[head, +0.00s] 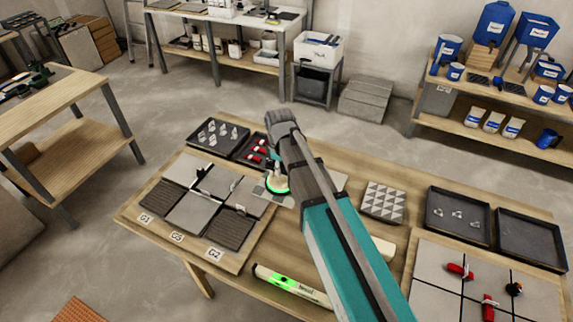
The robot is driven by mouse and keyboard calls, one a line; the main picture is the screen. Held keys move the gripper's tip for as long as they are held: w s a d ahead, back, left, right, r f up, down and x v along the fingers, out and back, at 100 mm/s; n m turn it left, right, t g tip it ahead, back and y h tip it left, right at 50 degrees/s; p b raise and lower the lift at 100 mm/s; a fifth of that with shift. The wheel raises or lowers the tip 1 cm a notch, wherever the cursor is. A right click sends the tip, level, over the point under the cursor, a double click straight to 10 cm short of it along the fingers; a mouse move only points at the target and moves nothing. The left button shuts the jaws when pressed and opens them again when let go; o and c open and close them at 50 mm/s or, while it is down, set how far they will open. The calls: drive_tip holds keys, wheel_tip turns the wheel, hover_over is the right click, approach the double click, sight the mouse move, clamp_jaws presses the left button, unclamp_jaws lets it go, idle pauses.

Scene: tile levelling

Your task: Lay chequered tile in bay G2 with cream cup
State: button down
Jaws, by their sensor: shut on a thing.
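My gripper (280,167) is shut on the cream cup (278,182), which has a glowing green ring at its base. I cannot tell whether the tile is lifted or touching what lies below. Bay G2 (229,228), by its label at the front right corner of the left board (240,262), shows a dark ribbed surface without a tile. The cup and tile are behind and right of this bay.
Bay G1 (159,202) is also dark and ribbed; G3 (193,215) is plain grey. A triangle-patterned tile (383,201) lies right of my arm. A green-lit level (290,284) lies along the front edge. Trays with clips (219,138) and red pieces (256,151) stand behind.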

drive_tip(key=s+a, duration=0.6)
drive_tip(key=a, duration=0.2)
drive_tip(key=s+a, duration=0.6)
drive_tip(key=a, duration=0.3)
drive_tip(key=shift+a, duration=0.15)
idle(0.9)
wheel_tip(320, 180, down, 8)
drive_tip(key=b, duration=0.8)
drive_tip(key=shift+f, duration=0.15)
idle(3.9)
